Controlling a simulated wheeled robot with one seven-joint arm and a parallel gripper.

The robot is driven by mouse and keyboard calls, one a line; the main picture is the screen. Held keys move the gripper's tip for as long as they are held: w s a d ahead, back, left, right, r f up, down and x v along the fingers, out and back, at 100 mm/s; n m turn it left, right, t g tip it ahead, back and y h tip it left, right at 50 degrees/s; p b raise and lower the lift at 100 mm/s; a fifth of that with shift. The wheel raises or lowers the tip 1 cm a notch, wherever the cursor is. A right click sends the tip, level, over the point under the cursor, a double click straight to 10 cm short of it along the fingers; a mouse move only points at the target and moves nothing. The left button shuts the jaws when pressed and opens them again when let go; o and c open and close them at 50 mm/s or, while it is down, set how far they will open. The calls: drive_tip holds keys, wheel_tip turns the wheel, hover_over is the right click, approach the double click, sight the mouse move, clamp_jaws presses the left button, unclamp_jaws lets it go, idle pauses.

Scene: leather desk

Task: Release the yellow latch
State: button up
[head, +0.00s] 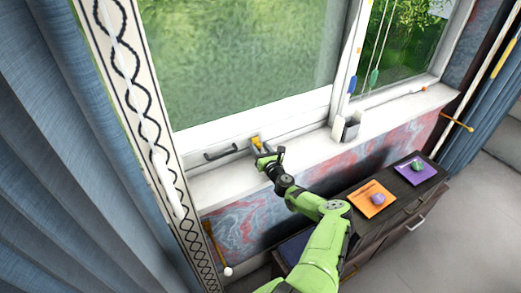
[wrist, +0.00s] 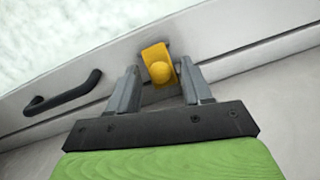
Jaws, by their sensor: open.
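The yellow latch (wrist: 158,58) is a small yellow plate with a round knob, mounted on the lower white window frame. In the wrist view it sits between and just beyond the fingertips of my gripper (wrist: 158,80), which is open and empty. I cannot tell whether a finger touches it. In the head view the latch (head: 257,142) shows just behind my gripper (head: 270,158), which is above the window sill.
A dark handle (head: 220,152) is on the frame left of the latch. A small box (head: 346,128) stands on the sill to the right. Below is a dark cabinet (head: 405,195) bearing an orange plate (head: 362,207) and a purple plate (head: 407,174). Blue curtains (head: 60,150) hang at left.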

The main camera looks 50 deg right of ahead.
sight(256, 139)
clamp_jaws()
drive_tip(key=shift+r, duration=0.1)
drive_tip(key=r+g+p, duration=0.1)
drive_tip(key=p, duration=0.2)
drive_tip(key=r+g+y+p, duration=0.1)
drive_tip(key=g+p, duration=0.1)
drive_tip(key=p, duration=0.2)
drive_tip(key=shift+r, duration=0.3)
drive_tip(key=g, duration=0.1)
drive_tip(key=r+g+y, duration=0.1)
drive_tip(key=shift+w+n+g+p, duration=0.2)
drive_tip(key=shift+n+g+p, duration=0.1)
drive_tip(key=shift+p, duration=0.05)
drive_tip(key=shift+w+d+r+g+y+b, duration=0.15)
drive_tip(key=shift+r+g+y, duration=0.1)
drive_tip(key=shift+g, duration=0.5)
drive_tip(key=shift+w+r+g+y+b, duration=0.2)
drive_tip(key=shift+r+g+y, duration=0.1)
drive_tip(key=shift+g, duration=0.4)
drive_tip(key=shift+w+d+r+g+y+b, duration=0.15)
drive_tip(key=shift+r+g+y, duration=0.1)
drive_tip(key=shift+g, duration=0.5)
drive_tip(key=shift+a, duration=0.15)
